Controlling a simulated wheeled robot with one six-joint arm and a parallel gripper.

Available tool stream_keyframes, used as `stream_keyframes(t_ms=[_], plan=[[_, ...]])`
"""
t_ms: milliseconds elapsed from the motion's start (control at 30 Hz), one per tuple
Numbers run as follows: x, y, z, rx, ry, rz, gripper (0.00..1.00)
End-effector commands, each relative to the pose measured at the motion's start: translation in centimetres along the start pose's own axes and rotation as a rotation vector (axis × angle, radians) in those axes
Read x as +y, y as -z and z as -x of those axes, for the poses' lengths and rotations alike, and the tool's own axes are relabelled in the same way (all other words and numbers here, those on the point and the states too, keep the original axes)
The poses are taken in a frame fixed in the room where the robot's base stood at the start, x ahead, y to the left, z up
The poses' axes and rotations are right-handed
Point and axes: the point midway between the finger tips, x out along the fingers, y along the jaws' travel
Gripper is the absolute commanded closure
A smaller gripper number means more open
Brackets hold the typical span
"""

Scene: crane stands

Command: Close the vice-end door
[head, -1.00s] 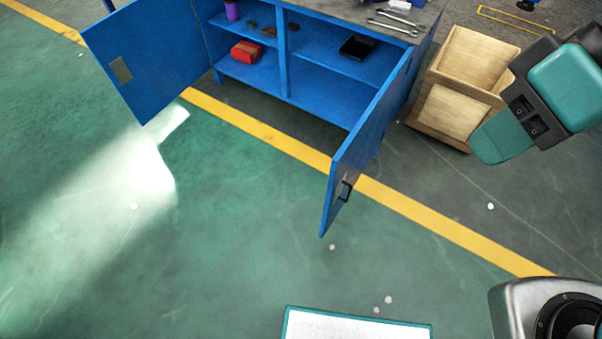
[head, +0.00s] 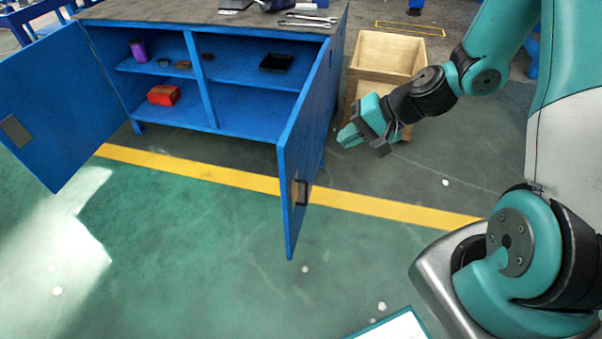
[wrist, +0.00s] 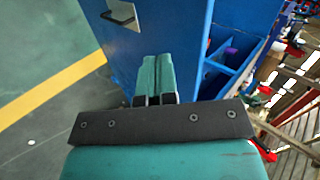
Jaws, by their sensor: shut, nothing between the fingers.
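The blue cabinet (head: 225,28) stands with both doors open. The right door (head: 303,140) swings out towards me, with a dark handle (head: 300,192) on a metal plate near its free edge. The left door (head: 45,110) is also swung wide open, with a metal plate. A dark blue object (head: 277,5) on the bench top is cut off; I cannot tell whether it is the vice. My gripper (head: 349,137) is shut and empty, right of the right door. In the wrist view, my gripper (wrist: 156,75) points at a blue door face (wrist: 150,40) with a handle; contact is unclear.
A wooden crate (head: 352,70) stands right of the cabinet, behind my gripper. Inside the cabinet are a red box (head: 163,95), a purple cup (head: 138,50) and a black tray (head: 276,63). Spanners (head: 308,20) lie on top. The green floor before the doors is mostly clear.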

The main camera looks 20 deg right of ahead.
Motion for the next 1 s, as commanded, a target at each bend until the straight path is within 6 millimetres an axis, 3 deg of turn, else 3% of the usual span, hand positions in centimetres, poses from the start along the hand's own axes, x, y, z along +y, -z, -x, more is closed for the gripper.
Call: stream_keyframes(t_ms=[33,200,367,700,800,1000], plan=[[1.7,0.5,-0.8,0.020,0.009,-0.041,1.00],[2.8,1.2,-1.8,0.047,0.022,-0.082,1.00],[2.7,1.2,-4.3,0.044,0.021,-0.079,1.00],[2.5,1.4,-11.5,0.043,0.019,-0.076,1.00],[1.0,1.6,-12.4,0.044,0.021,-0.073,1.00],[-0.2,1.9,-13.6,0.046,0.020,-0.076,1.00]])
